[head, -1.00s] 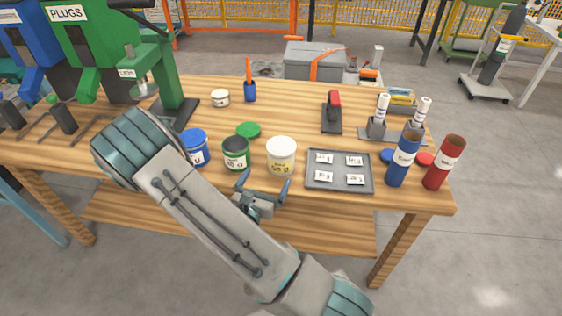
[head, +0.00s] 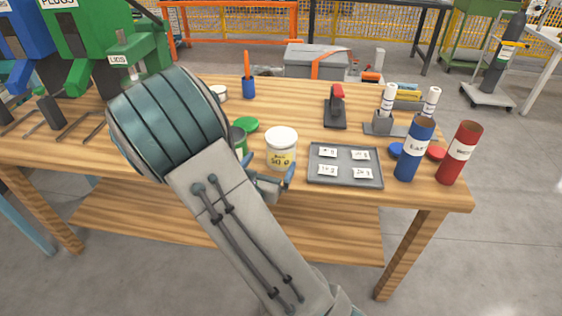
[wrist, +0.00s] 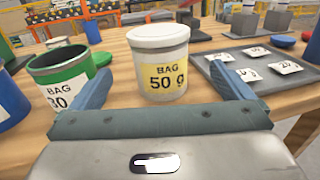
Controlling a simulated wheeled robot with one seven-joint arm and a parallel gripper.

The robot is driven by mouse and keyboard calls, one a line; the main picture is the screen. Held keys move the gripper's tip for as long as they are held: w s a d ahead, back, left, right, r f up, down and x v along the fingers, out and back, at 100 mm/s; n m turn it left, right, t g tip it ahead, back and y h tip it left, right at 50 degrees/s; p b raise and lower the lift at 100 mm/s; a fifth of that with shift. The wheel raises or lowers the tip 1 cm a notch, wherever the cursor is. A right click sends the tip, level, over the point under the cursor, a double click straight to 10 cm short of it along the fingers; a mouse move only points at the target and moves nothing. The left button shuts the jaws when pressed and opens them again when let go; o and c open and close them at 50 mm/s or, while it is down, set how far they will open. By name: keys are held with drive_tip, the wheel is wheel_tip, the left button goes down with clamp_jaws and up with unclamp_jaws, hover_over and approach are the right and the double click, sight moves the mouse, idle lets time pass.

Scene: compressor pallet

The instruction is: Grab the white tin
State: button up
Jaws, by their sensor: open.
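The white tin (head: 281,150) stands upright with its lid on, near the front edge of the workbench. In the wrist view the white tin (wrist: 160,62) shows a yellow label reading "BAG 50 g". My gripper (head: 270,183) is open at the front of the tin. In the wrist view my gripper's fingers (wrist: 165,92) point forward, one on each side of the tin's lower part. The left finger is near the green tin. I cannot tell whether either finger touches the white tin.
An open green tin (wrist: 62,78) stands just left of the white tin. A grey tray (head: 345,179) with several labelled packets lies to its right. The green lid (head: 245,125) lies behind.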

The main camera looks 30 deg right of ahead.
sight(277, 151)
drive_tip(key=b+x, duration=0.1)
drive_tip(key=x, duration=0.4)
drive_tip(key=shift+w+d, duration=0.1)
drive_tip(key=shift+d, duration=0.05)
drive_tip(key=x, duration=0.5)
drive_tip(key=shift+r, duration=0.1)
drive_tip(key=c, duration=1.7)
drive_tip(key=shift+r, duration=0.1)
drive_tip(key=shift+c, duration=0.2)
drive_tip(key=shift+r, duration=2.15)
drive_tip(key=s+d+r+b, duration=0.3)
drive_tip(key=s+r, duration=0.3)
drive_tip(key=s, duration=0.5)
drive_tip(key=shift+d+r+b, duration=0.2)
drive_tip(key=shift+d+b, duration=0.1)
drive_tip(key=shift+b, duration=0.1)
